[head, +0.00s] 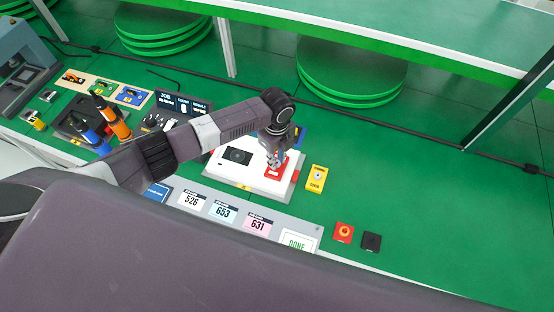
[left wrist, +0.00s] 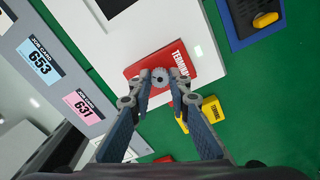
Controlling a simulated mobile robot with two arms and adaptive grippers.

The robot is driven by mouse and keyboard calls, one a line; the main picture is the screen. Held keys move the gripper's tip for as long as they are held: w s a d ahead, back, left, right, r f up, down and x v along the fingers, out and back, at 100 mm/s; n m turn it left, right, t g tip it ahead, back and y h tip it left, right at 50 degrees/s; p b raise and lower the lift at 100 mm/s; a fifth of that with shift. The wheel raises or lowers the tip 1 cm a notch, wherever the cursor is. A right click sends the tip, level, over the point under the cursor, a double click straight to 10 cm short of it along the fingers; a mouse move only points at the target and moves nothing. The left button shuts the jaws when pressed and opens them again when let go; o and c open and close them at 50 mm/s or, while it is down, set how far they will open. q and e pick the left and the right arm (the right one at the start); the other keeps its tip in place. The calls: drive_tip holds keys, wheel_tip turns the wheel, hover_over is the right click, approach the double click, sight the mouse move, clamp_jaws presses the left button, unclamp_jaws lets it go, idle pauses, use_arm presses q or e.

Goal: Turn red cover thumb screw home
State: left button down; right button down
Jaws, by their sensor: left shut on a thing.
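The red cover (head: 277,171) lies on the right part of the white unit (head: 228,172) on the green table. In the left wrist view the red cover (left wrist: 180,56) bears white lettering, partly hidden by my fingers. A grey, knurled thumb screw (left wrist: 160,76) stands at its edge nearest my fingers. My left gripper (left wrist: 159,82) reaches down over the cover, its fingertips shut on either side of the thumb screw. In the head view my left gripper (head: 274,158) hides the screw. How deep the screw sits cannot be told. My right gripper is not in view.
A yellow cover (head: 317,179) lies right of the unit. A grey strip with job cards (head: 222,212) runs in front. A red button (head: 343,232) and a black block (head: 371,241) stand front right. Screwdrivers (head: 110,116) stand at left. The table's right side is clear.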

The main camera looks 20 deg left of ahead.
use_arm(q)
drive_tip(key=m, duration=0.3)
drive_tip(key=m+b, duration=0.1)
drive_tip(key=shift+w+r, duration=0.2)
drive_tip(key=shift+w, duration=0.05)
drive_tip(key=shift+m+b, duration=0.35)
drive_tip(key=shift+m, duration=1.05)
drive_tip(key=shift+r, duration=0.1)
drive_tip(key=c, duration=2)
unclamp_jaws()
drive_tip(key=shift+c, duration=0.2)
drive_tip(key=shift+o, duration=1.2)
drive_tip(key=shift+s, duration=0.2)
wheel_tip(320, 180, up, 12)
